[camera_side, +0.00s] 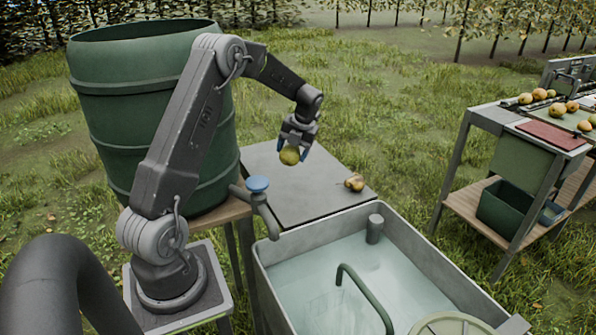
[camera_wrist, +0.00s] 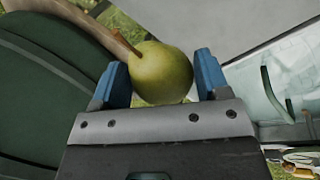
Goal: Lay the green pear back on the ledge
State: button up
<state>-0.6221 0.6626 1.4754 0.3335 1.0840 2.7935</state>
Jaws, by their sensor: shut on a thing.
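The green pear (camera_side: 289,156) is held in my gripper (camera_side: 292,150), above the grey ledge (camera_side: 285,195) beside the water basin. In the wrist view the green pear (camera_wrist: 160,72) sits between the two blue fingertips of my gripper (camera_wrist: 163,78), its stem pointing to the upper left. The gripper is shut on it. A brownish-yellow pear (camera_side: 354,183) lies on the right part of the ledge. The underside of the held pear is clear of the ledge in the side view.
A basin of water (camera_side: 412,253) with a green pipe stands in front of the ledge. A large green barrel (camera_side: 105,110) stands behind my arm. A table with fruit (camera_side: 483,117) is at the right. The ledge's middle is bare.

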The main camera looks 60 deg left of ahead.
jog(key=shift+w+a, duration=0.1)
jog(key=shift+a, duration=0.05)
jog(key=w+d+f, duration=0.2)
jog(key=w, duration=0.1)
jog(key=w+d+f, duration=0.2)
jog(key=w, duration=0.1)
jog(key=w+d+f, duration=0.2)
jog(key=w, duration=0.1)
jog(key=shift+w+d+f, duration=0.1)
jog(key=shift+d+f, duration=0.05)
jog(key=shift+f, duration=0.2)
jog(key=shift+w+f, duration=0.1)
jog(key=shift+f, duration=1.95)
jog(key=shift+f, duration=0.15)
jog(key=o, duration=1.1)
